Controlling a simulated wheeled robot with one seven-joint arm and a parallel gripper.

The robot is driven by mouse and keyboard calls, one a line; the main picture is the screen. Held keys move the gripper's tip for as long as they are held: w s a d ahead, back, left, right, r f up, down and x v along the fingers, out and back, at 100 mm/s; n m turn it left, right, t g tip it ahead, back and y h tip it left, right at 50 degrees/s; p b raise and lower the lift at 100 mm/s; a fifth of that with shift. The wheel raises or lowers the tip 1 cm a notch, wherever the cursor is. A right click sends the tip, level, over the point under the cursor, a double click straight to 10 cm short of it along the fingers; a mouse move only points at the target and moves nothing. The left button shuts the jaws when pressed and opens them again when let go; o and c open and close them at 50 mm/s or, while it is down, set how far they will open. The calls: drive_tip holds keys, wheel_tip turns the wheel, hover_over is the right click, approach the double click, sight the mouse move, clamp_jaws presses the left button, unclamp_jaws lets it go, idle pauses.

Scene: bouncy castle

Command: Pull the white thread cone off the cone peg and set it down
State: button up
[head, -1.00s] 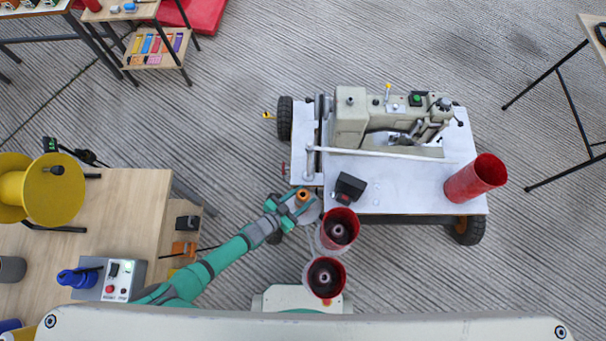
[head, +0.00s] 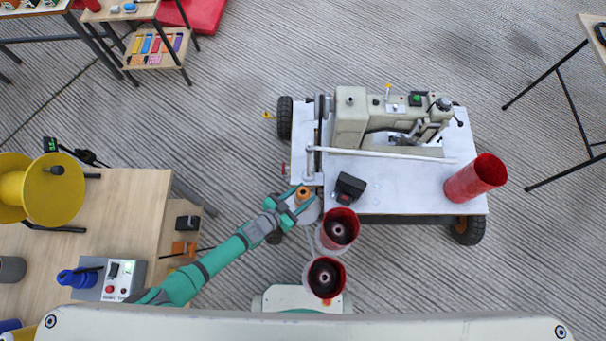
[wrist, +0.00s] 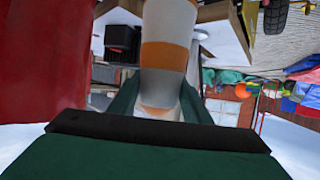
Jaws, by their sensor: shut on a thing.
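The white thread cone (wrist: 162,82) is white with orange bands and fills the middle of the wrist view. A pale round disc (head: 310,213) lies just below the gripper. The cone peg is hidden, so I cannot tell whether the cone is still on it.
Two red-rimmed cylinders (head: 338,230) (head: 325,278) stand close right of the gripper. The cart (head: 400,188) carries a sewing machine (head: 385,125), a black box (head: 349,188) and a red cylinder (head: 476,178). A wooden table (head: 120,215) is at left. Open floor lies beyond.

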drive_tip(key=shift+r, duration=0.7)
drive_tip(key=shift+r, duration=1.95)
